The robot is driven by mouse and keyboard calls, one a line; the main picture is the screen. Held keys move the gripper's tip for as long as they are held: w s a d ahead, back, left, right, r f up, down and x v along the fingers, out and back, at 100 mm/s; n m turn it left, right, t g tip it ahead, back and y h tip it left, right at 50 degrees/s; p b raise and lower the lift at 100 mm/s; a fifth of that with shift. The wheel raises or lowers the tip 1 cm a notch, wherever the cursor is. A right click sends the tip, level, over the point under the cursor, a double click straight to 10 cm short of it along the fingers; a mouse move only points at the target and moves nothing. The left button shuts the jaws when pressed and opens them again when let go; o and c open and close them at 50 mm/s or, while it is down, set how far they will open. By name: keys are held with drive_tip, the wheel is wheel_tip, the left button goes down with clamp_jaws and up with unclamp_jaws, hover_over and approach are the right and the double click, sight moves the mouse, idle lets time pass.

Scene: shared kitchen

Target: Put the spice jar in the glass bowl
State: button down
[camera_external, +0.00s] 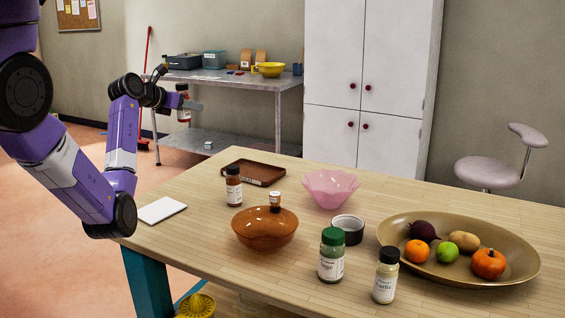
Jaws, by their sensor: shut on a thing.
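My gripper (189,104) is in the air left of the table's far end, shut on a small spice jar (183,114) with a pale label and reddish contents. The jar hangs roughly upright, partly hidden by the fingers. A translucent pink bowl (331,188) with a wavy rim stands on the table, and a glossy amber-brown bowl (265,232) stands nearer. Either could be glass; I cannot tell which is meant. My gripper is well away from both.
Other jars stand on the table: a dark-capped one (233,187), a small one (275,200) at the amber bowl, a green-capped one (331,257) and a pale one (385,279).

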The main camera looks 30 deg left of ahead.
drive_tip(key=w+d+r+m+g+h+b, duration=0.1)
drive_tip(key=w+d+r+m+h, duration=0.15)
drive_tip(key=d, duration=0.75)
drive_tip(key=w+d+r+m+h+b, duration=0.1)
drive_tip(key=w+d+m+h, duration=0.15)
drive_tip(key=d, duration=0.85)
wheel_tip(320, 180, up, 2)
drive_tip(key=m+g+h+b, duration=0.1)
drive_tip(key=m+g+h, duration=0.3)
hover_over(330, 177)
drive_tip(key=s, duration=0.4)
drive_tip(key=shift+s+d+f, duration=0.1)
drive_tip(key=shift+d+f, duration=0.15)
drive_tip(key=shift+f, duration=3.25)
drive_tip(key=shift+w+d+f, duration=0.1)
drive_tip(key=shift+d+f, duration=0.1)
drive_tip(key=shift+f, duration=3.25)
drive_tip(key=shift+s+d+f, duration=0.1)
drive_tip(key=shift+d+f, duration=0.15)
drive_tip(key=shift+f, duration=3.25)
drive_tip(key=shift+f, duration=0.5)
drive_tip(key=c, duration=1.2)
unclamp_jaws()
drive_tip(key=shift+o, duration=0.2)
